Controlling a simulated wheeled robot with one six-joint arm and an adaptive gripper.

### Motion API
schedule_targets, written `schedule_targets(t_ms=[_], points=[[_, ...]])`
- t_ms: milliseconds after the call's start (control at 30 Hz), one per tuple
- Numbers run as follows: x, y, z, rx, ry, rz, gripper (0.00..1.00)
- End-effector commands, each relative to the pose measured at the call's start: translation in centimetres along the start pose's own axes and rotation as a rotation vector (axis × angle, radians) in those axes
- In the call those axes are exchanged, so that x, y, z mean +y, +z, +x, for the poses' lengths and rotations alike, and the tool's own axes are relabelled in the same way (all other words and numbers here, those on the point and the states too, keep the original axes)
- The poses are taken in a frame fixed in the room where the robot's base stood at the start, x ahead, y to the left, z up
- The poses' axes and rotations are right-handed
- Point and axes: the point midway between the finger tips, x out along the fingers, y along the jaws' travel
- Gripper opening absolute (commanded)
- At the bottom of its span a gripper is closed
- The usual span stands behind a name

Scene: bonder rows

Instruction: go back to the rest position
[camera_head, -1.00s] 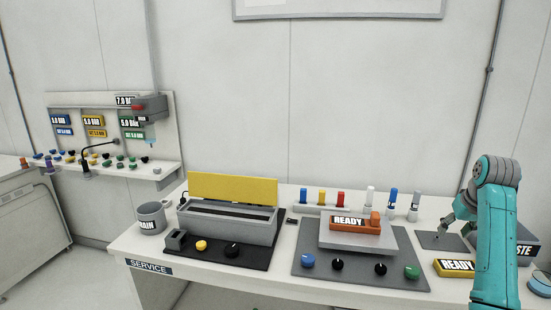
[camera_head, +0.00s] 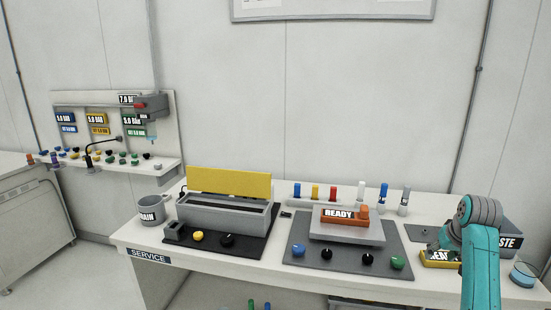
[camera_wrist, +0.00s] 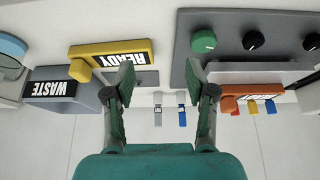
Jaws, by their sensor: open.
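My teal arm (camera_head: 480,262) rises at the right of the head view, in front of the service bench (camera_head: 240,273). It partly covers the yellow READY block (camera_head: 436,258) and the grey WASTE bin (camera_head: 507,240). My gripper (camera_wrist: 160,78) is open and empty in the wrist view, its two fingers well apart. The wrist view shows the yellow READY block (camera_wrist: 112,50) and the WASTE bin (camera_wrist: 62,88) to the left of the fingers. The fingertips are hardly visible in the head view.
An orange READY block (camera_head: 345,216) sits on a grey plate, with several coloured knobs in front and upright bottles behind. A grey box with its yellow lid (camera_head: 228,183) raised and a DRAIN mug (camera_head: 152,212) stand left.

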Motion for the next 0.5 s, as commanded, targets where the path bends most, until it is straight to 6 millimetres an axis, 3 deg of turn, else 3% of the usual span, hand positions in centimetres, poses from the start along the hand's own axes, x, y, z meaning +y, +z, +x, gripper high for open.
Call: schedule_targets(t_ms=[167,300,500], points=[[-2.1,3.4,4.3,0.034,-0.003,-0.008,0.56],[-4.3,7.3,8.3,0.078,-0.006,-0.018,0.56],[-7.3,13.4,12.7,0.147,-0.009,-0.03,0.56]])
